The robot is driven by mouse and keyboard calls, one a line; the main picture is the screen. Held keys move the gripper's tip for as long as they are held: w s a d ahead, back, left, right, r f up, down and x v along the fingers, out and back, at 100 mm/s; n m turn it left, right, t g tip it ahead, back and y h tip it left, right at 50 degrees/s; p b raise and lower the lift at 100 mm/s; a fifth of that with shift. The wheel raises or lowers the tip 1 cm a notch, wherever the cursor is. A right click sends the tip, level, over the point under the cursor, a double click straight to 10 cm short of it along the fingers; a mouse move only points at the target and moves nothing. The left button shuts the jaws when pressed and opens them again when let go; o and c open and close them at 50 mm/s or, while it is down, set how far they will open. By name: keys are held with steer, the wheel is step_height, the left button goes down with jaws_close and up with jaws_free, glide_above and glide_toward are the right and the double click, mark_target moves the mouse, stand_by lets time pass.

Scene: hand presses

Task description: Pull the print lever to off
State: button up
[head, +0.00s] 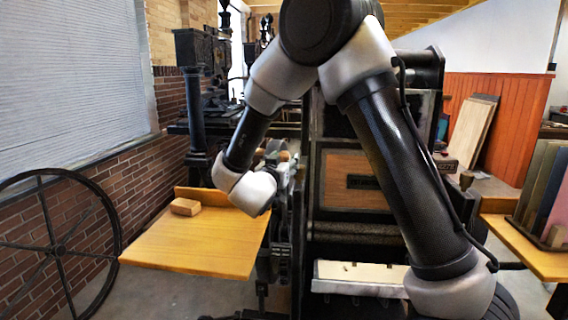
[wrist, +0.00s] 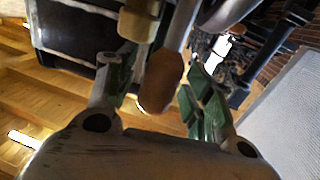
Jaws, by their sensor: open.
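In the wrist view my gripper (wrist: 157,70) is open, with a green-padded finger on either side of a brown wooden knob (wrist: 163,80). The knob is on the end of a metal rod and looks like the lever's handle. I cannot tell whether either finger touches it. A second, paler knob (wrist: 138,24) is close by, near the left finger. In the head view my gripper (head: 273,152) is beside the dark hand press (head: 318,165), partly hidden by my own arm. A small tan knob (head: 284,156) shows there. The lever's full length and its setting cannot be made out.
A wooden side board (head: 190,245) with a small wooden block (head: 186,207) is to the left of the press. A large spoked wheel (head: 55,250) stands by the brick wall. Another wooden board (head: 530,250) with upright panels is at the right.

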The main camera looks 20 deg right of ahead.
jaws_close()
steer(key=s+a+f+t+h, duration=0.1)
steer(key=s+a+t, duration=0.1)
steer(key=s, duration=0.4)
steer(key=shift+a+f, duration=0.15)
jaws_free()
steer(key=shift+w, duration=0.1)
steer(key=shift+a, duration=0.1)
steer(key=v, duration=1.2)
steer(key=shift+f, duration=0.3)
